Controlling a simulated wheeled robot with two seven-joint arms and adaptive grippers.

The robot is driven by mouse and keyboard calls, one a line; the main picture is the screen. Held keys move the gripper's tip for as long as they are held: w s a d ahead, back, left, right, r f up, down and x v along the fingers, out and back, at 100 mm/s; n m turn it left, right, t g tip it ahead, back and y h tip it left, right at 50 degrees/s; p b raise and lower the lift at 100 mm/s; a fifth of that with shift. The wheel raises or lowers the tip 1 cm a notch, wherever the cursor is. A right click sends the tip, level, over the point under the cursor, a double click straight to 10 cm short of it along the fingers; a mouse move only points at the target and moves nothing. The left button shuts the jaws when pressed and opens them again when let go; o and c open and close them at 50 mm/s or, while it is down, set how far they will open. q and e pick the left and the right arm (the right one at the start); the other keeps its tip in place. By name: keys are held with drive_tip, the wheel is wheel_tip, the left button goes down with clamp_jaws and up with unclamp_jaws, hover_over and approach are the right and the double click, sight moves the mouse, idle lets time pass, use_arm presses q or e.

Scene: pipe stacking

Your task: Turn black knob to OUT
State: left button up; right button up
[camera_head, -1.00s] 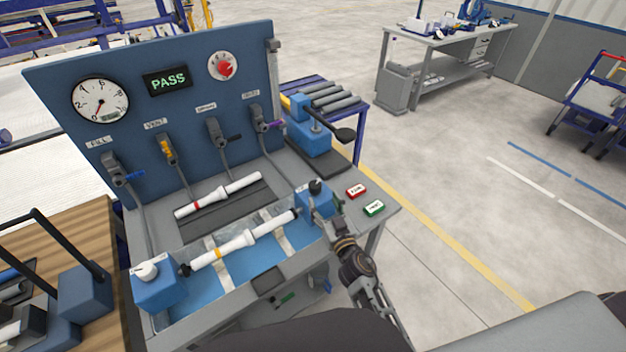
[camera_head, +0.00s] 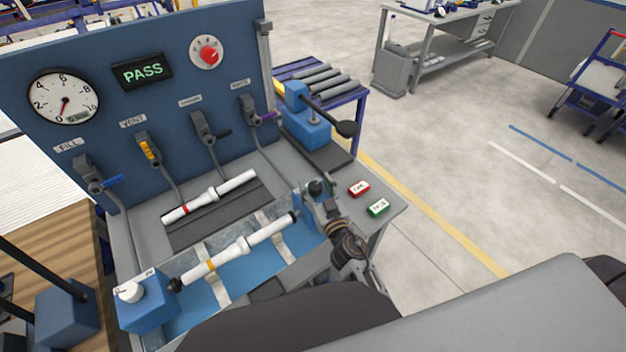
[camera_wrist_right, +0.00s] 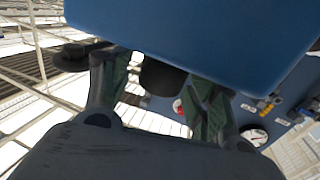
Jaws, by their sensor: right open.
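The black knob (camera_head: 316,187) sits on the blue block at the right end of the test tank. In the right wrist view the dark knob (camera_wrist_right: 162,76) shows between the two fingers, below the blue block (camera_wrist_right: 190,30). My right gripper (camera_head: 324,205) is at the block, close by the knob. Its fingers (camera_wrist_right: 155,88) are open, one on each side of the knob; I cannot tell whether they touch it. The knob's markings are not readable. My left gripper is not in view.
A white knob (camera_head: 129,291) stands on the left blue block (camera_head: 148,308). A white pipe (camera_head: 240,250) lies in the tank, another (camera_head: 210,196) behind it. Red (camera_head: 359,189) and green (camera_head: 378,207) buttons are right of my gripper. The display (camera_head: 142,71) reads PASS.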

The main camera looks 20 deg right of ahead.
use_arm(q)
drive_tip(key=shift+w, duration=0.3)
use_arm(e)
drive_tip(key=shift+w, duration=0.2)
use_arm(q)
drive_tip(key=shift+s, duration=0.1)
use_arm(e)
drive_tip(key=shift+c, duration=0.6)
drive_tip(key=c, duration=0.9)
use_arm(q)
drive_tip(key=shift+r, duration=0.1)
